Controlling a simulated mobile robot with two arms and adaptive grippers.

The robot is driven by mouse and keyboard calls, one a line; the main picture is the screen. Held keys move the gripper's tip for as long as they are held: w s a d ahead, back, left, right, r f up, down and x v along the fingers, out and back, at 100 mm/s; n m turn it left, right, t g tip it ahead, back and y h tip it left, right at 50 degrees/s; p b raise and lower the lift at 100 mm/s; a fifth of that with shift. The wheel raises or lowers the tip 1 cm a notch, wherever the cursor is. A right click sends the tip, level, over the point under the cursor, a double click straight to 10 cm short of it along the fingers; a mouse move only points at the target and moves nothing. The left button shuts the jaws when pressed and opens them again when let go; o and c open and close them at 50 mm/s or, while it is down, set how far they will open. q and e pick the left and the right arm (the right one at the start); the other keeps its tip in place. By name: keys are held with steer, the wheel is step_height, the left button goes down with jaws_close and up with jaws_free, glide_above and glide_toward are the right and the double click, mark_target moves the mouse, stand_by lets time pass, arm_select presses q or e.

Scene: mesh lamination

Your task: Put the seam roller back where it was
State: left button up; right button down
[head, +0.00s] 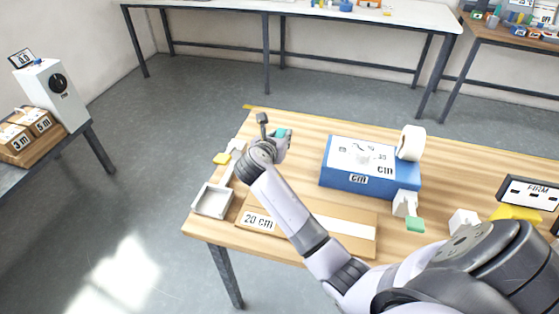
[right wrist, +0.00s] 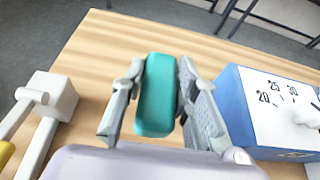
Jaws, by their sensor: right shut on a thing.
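My right gripper (head: 279,143) is over the far left part of the wooden table. It is shut on a teal block-like piece, which I take to be the handle of the seam roller (head: 282,132). In the right wrist view the teal handle (right wrist: 157,95) stands between the two grey fingers (right wrist: 160,105). The rest of the tool is hidden, and I cannot tell whether it touches the table. My left gripper is not in view.
A blue dial box (head: 345,181) stands right of the gripper, with a white roll (head: 411,142) and a green-tipped lever (head: 414,223). A white tray (head: 212,201) and a cardboard piece marked 20 cm (head: 256,221) lie nearer. A white fixture (right wrist: 52,95) is left.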

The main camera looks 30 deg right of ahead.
step_height(320, 180, down, 9)
steer(key=shift+b, duration=0.3)
steer(key=shift+f, duration=0.1)
steer(key=c, duration=1.2)
jaws_free()
steer(key=shift+c, duration=0.2)
steer(key=shift+s+a, duration=0.15)
steer(key=shift+a, duration=0.05)
steer(key=v, duration=1.1)
steer(key=shift+s+a+r, duration=0.2)
steer(key=shift+r, duration=0.05)
